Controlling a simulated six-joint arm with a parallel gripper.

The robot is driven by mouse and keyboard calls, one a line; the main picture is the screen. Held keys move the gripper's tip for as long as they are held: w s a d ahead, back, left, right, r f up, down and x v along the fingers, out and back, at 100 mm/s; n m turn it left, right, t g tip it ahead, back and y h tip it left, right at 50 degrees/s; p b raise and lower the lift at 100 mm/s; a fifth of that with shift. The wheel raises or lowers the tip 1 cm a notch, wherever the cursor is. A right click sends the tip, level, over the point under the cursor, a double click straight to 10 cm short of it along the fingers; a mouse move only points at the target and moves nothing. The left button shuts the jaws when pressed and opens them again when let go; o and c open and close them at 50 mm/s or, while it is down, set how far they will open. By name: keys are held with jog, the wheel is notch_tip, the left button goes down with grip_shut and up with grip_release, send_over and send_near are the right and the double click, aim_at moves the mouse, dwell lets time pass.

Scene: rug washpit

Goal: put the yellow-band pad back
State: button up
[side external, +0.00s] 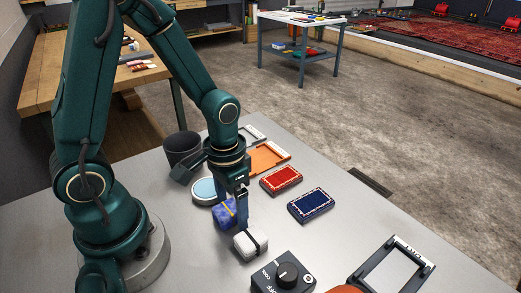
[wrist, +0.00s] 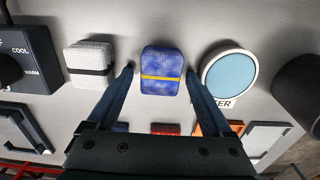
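The yellow-band pad (side external: 223,214) is a blue mottled block with a yellow strap, resting on the grey table. In the wrist view the pad (wrist: 162,66) sits between my two fingers, with a small gap visible on each side. My gripper (side external: 242,208) is open and low over the table; its fingers (wrist: 159,72) point down either side of the pad, and one finger partly hides the pad in the side view. A white pad with a black band (side external: 250,244) lies close beside it, in front in the side view.
A round dish with light blue contents (side external: 205,191) and a dark cup (side external: 182,150) stand behind the pad. An orange tray (side external: 266,158), a red rug piece (side external: 281,180) and a navy rug piece (side external: 311,205) lie to the right. A dial box (side external: 284,277) stands in front.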

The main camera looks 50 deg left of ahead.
aim_at(231, 206)
jog(key=s+r+t, duration=0.2)
jog(key=r, duration=0.5)
jog(key=s+d+r+t, duration=0.1)
jog(key=s+r+t, duration=0.1)
jog(key=r, duration=0.6)
jog(key=shift+r+t, duration=0.2)
jog(key=shift+t, duration=0.6)
